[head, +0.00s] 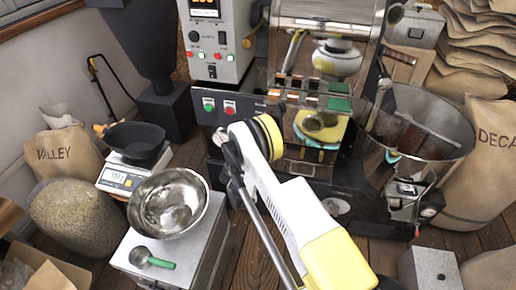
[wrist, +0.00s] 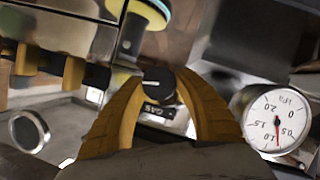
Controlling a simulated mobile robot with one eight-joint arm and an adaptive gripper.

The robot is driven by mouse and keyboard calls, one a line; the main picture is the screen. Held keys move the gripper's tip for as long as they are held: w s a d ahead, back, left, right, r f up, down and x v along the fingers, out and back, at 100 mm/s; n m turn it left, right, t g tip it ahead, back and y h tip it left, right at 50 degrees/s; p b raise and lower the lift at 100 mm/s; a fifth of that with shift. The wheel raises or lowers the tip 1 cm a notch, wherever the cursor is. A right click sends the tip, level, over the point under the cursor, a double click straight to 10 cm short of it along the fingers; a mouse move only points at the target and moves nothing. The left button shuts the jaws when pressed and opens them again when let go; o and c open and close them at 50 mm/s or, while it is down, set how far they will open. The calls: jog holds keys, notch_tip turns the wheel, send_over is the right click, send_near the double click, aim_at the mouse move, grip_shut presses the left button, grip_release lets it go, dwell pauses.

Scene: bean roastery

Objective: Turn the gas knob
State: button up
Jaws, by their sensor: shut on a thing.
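The gas knob (wrist: 157,76) is a dark round knob with a pale line on its face, in the middle of the wrist view. A label reading GAS (wrist: 160,112) sits just below it. My gripper (wrist: 158,90) has its two ridged yellow fingers shut on the knob, one on each side. The fingers and palm cover part of the panel around it. In the head view my arm reaches toward the roaster (head: 372,185); I cannot make out the knob there.
A round metal cooling bin (head: 445,125) is right of the roaster. A steel bowl (head: 190,190) and a green-handled scoop (head: 150,259) are on a stand at left, beside a scale (head: 122,180) with a black pan. Sacks stand at both sides.

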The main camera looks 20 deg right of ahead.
jog(key=o, duration=1.2)
jog(key=shift+w, duration=0.1)
